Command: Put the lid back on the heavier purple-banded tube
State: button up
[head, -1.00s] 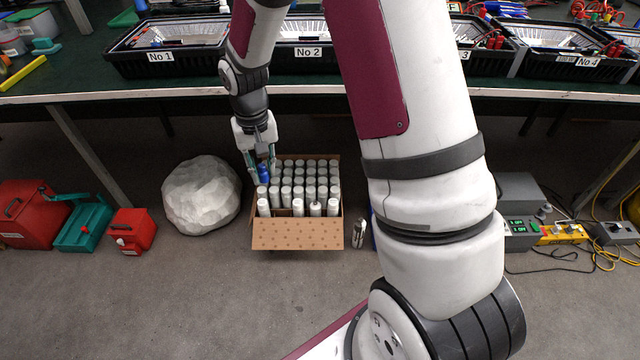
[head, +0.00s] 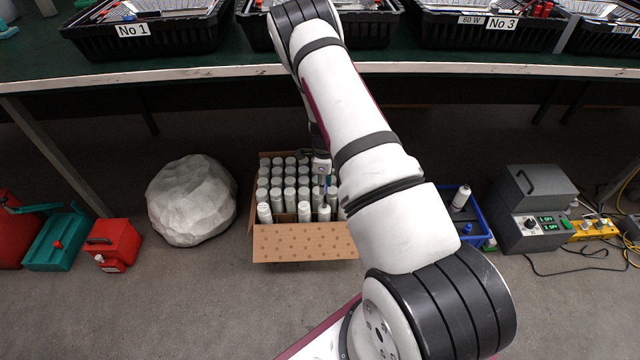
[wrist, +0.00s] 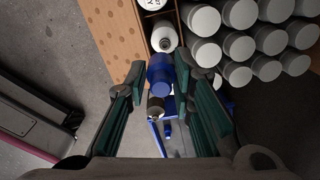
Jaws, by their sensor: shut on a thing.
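My gripper (wrist: 165,105) has dark green finger pads. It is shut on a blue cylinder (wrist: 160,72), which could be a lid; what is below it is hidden. In the head view my gripper (head: 326,178) is over the right part of an open cardboard box (head: 304,243), largely hidden by my arm. The box holds many upright white tubes (head: 264,212) with pale tops; they also show in the wrist view (wrist: 240,45). I make out no purple band, so I cannot tell which tube is the purple-banded one. A dark-tipped metallic thing (wrist: 155,108) shows past the blue cylinder.
Right of the box, a blue tray (head: 484,222) holds a white tube (head: 461,198) and a small blue thing. A grey instrument (head: 535,208) stands further right. A pale boulder (head: 190,200) and red can (head: 112,243) stand left. The table edge (head: 180,75) overhangs behind.

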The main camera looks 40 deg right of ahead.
jog(key=shift+w+d+f+m, duration=0.1)
jog(key=shift+d+f+m, duration=0.25)
jog(key=shift+f, duration=0.2)
jog(key=shift+f+b, duration=2.2)
jog(key=shift+f, duration=0.8)
jog(key=shift+f, duration=0.15)
jog(key=o, duration=1.3)
jog(key=shift+o, duration=0.2)
jog(key=shift+r+p, duration=2.2)
jog(key=shift+r, duration=1.35)
